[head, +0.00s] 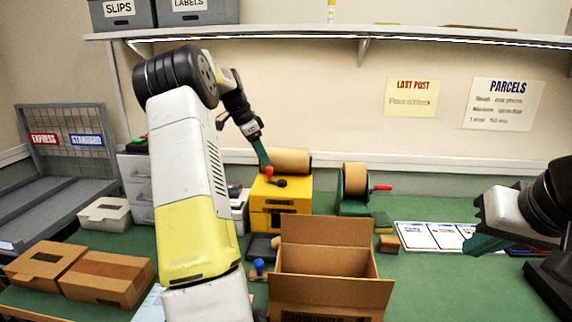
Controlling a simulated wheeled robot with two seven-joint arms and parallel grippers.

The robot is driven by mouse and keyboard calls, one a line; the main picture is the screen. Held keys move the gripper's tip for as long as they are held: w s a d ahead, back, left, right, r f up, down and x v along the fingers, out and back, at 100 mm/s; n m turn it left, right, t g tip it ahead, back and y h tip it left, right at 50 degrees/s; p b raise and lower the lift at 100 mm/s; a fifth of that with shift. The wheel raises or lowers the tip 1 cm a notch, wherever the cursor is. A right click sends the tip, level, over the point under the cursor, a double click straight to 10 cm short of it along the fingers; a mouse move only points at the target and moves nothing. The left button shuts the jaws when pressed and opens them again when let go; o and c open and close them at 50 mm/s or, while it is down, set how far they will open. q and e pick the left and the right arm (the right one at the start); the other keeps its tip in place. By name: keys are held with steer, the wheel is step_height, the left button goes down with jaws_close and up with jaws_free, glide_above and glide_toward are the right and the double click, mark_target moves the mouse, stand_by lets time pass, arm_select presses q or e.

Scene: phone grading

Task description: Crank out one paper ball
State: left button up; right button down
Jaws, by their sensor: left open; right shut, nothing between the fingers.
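The yellow paper machine (295,194) stands at the back of the green table, with a brown paper roll (290,160) on top. My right gripper (474,248) is shut and empty, low over the table at the right. No paper ball shows.
An open cardboard box (335,292) stands in front of the machine. A green dispenser (353,205) with a tape roll and red handle is to its right. Flat cartons (105,277) lie at left near a grey sorting rack (65,150). White cards (430,236) lie at right.

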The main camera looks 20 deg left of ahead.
arm_select(q)
steer(key=shift+v, duration=1.65)
stand_by(0.6)
steer(key=s+d+r+n+y, duration=0.1)
steer(key=s+d+r+n, duration=0.1)
steer(key=s+d+r, duration=0.35)
steer(key=s+d+r+n+y, duration=0.1)
steer(key=s+d+r, duration=0.1)
steer(key=s+d, duration=0.6)
steer(key=s+d+f+n+t, duration=0.1)
steer(key=s+d+f+n, duration=0.2)
steer(key=s, duration=0.6)
steer(key=s+d+f+n+t+h, duration=0.1)
steer(key=s+d+f+n+t, duration=0.1)
steer(key=s+d, duration=0.6)
steer(key=shift+s+d+f+n, duration=0.25)
steer(key=shift+s+f+n, duration=0.3)
steer(key=shift+s, duration=0.35)
